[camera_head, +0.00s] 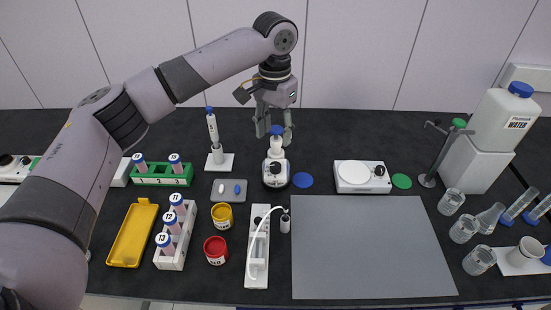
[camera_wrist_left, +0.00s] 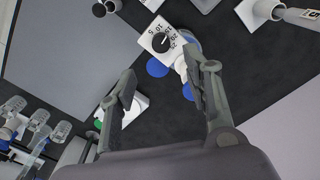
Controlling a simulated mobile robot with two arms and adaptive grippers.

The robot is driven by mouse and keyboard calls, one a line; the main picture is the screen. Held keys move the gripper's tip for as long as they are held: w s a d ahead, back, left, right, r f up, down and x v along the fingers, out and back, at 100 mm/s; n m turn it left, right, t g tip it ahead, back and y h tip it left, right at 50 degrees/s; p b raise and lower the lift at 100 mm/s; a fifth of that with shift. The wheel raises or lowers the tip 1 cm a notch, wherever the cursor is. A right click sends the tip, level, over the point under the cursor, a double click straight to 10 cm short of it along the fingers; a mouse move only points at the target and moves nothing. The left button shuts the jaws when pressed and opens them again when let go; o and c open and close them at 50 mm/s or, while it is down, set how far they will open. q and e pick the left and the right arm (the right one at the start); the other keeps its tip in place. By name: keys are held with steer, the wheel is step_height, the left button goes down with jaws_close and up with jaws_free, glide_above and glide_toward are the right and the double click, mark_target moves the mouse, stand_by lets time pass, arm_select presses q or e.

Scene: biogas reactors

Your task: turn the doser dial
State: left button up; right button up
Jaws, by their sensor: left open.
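The doser (camera_head: 275,170) is a white unit with a black dial on its front and a blue-capped top, standing at the back middle of the bench. In the left wrist view its dial (camera_wrist_left: 161,42) shows as a black disc with a white pointer on a numbered white face; the right finger partly hides the doser's upper part. My left gripper (camera_head: 274,122) is open and points down at the doser's top, with the blue cap showing between its fingers. In the left wrist view the dial lies beyond the open fingertips, apart from them. My right gripper is not in view.
A syringe stand (camera_head: 220,161) stands left of the doser, and a white stirrer plate (camera_head: 363,187) to its right. A grey pill tray (camera_head: 229,198) and a white power strip (camera_head: 257,280) lie in front. A large grey mat (camera_head: 370,250) is bare.

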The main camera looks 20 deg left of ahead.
mark_target(276, 165)
arm_select(q)
step_height(276, 165, down, 10)
steer(key=shift+w+r+p, duration=0.1)
steer(key=shift+w+p, duration=0.05)
steer(key=shift+p, duration=0.6)
steer(key=shift+f, duration=0.6)
jaws_close()
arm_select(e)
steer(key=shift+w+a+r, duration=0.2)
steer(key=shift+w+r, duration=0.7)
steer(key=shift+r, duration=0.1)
